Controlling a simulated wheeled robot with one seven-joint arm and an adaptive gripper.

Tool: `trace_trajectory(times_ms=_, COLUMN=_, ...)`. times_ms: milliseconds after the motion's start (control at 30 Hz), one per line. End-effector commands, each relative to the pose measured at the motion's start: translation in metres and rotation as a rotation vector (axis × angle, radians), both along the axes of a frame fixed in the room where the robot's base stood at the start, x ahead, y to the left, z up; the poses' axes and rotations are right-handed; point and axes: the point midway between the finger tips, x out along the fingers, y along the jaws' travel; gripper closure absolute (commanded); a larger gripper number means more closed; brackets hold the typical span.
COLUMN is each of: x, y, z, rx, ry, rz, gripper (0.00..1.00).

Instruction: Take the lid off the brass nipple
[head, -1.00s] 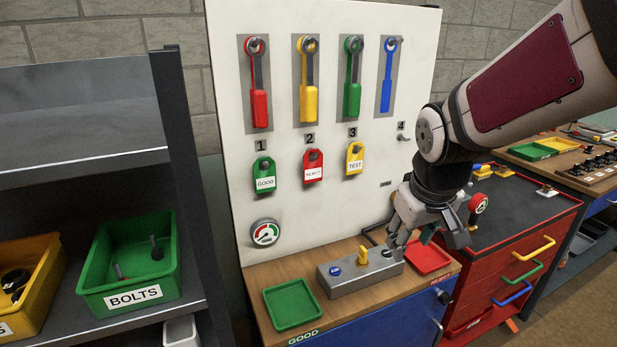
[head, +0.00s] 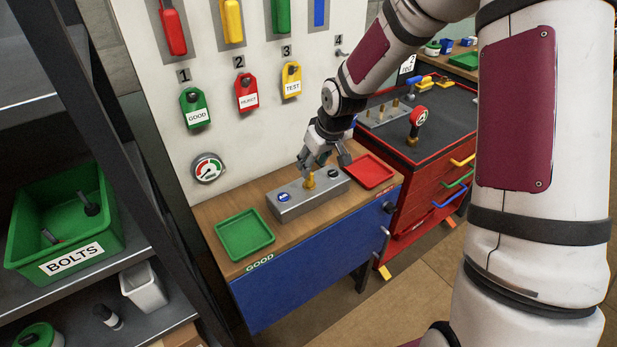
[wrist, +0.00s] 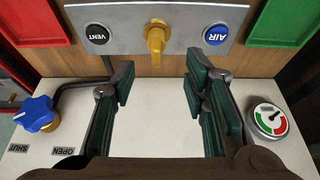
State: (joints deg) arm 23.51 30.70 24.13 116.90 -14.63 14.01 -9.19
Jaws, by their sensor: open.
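A yellow-gold fitting (head: 309,180) stands up from the middle of a grey metal block (head: 290,209) on the bench. In the wrist view the fitting (wrist: 155,38) sits between the black VENT button and the blue AIR button. I cannot tell where lid and brass nipple meet. My gripper (head: 325,161) is open and empty, close above and behind the block. In the wrist view its fingers (wrist: 160,74) are spread wide, and the fitting lies just beyond the fingertips, roughly centred between them.
A green GOOD tray (head: 245,234) lies left of the block and a red tray (head: 369,171) right. The white panel (head: 240,140) with a gauge (head: 208,167) rises close behind. A blue valve knob (wrist: 38,113) shows in the wrist view. A plate with brass fittings (head: 384,115) lies on the red cabinet.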

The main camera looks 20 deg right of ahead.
Motion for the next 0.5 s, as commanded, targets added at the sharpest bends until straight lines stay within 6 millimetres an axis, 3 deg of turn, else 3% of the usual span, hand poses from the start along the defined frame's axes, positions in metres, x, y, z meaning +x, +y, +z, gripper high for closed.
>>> trace_trajectory(times_ms=500, x=0.020, y=0.003, z=-0.049, rx=0.000, ry=0.003, rz=-0.001, gripper=0.59)
